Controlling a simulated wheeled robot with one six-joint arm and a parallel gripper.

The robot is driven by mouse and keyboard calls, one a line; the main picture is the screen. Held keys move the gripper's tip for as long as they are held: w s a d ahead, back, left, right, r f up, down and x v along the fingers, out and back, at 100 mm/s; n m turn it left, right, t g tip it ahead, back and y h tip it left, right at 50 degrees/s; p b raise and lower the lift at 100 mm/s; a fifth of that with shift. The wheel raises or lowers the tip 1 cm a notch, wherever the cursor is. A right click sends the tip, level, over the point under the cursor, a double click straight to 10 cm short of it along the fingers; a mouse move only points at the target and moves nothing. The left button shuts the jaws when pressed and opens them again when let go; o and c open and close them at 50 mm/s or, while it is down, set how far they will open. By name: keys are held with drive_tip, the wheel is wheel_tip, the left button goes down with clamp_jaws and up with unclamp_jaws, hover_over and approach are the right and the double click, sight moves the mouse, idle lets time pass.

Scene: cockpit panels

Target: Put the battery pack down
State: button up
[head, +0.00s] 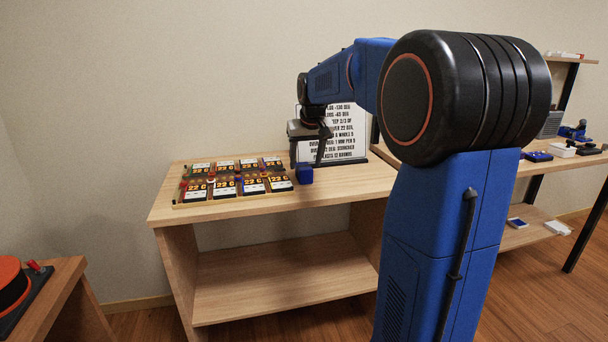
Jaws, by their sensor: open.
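A small dark blue block (305,174), which looks like the battery pack, sits on the wooden table (345,182) just right of the panel board. My gripper (307,162) points down over it. Its two fingers are apart, one to each side above the block, and nothing shows held between them. I cannot tell from this view whether a finger touches the block. The block's underside is hidden, but it appears to rest on the tabletop.
A board (233,181) with several "22 C" panels and coloured knobs lies left of the block. A white text sign (345,140) stands behind my gripper. The table's front right is clear. Another table (535,167) with small items stands at right.

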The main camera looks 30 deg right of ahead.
sight(304, 166)
drive_tip(key=x, duration=0.5)
drive_tip(key=shift+r, duration=0.1)
drive_tip(key=shift+c, duration=0.6)
clamp_jaws()
